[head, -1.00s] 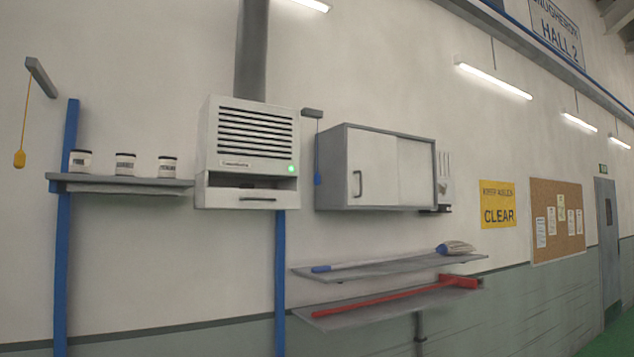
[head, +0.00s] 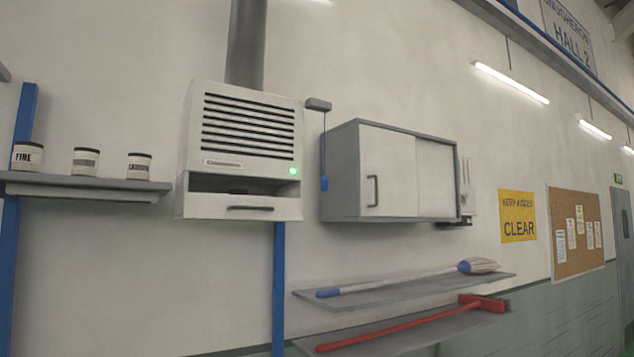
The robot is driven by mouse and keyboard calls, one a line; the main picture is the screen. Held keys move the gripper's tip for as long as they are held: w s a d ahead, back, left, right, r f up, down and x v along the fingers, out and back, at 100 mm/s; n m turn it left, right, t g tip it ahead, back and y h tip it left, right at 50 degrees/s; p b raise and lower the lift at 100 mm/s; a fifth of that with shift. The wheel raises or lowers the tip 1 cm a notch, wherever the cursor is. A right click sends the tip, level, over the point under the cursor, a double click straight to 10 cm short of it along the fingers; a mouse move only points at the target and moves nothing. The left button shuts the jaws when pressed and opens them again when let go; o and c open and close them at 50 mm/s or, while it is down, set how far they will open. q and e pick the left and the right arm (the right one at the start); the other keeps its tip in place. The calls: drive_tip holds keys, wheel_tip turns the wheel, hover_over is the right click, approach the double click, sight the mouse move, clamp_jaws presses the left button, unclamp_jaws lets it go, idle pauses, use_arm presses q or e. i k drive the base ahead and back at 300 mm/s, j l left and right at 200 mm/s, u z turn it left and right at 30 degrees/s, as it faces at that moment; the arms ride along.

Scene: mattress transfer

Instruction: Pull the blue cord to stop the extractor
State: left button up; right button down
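The blue cord (head: 325,150) hangs from a small grey wall bracket (head: 318,104), with a blue pull handle (head: 324,184) at its lower end. It hangs in the gap between the extractor and the grey wall cabinet. The extractor (head: 241,150) is a white louvred box on the wall with a duct (head: 246,45) rising from it. Its green light (head: 293,171) is lit. Neither of my grippers shows in the head view.
The cabinet (head: 390,172) with sliding doors stands out from the wall just right of the cord. Two shelves below hold a mop (head: 410,279) and a red broom (head: 410,326). A shelf (head: 80,187) with 3 tins is at left.

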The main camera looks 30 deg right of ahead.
sight(324, 181)
drive_tip(key=i+l+u, duration=0.15)
drive_tip(key=i+l, duration=1)
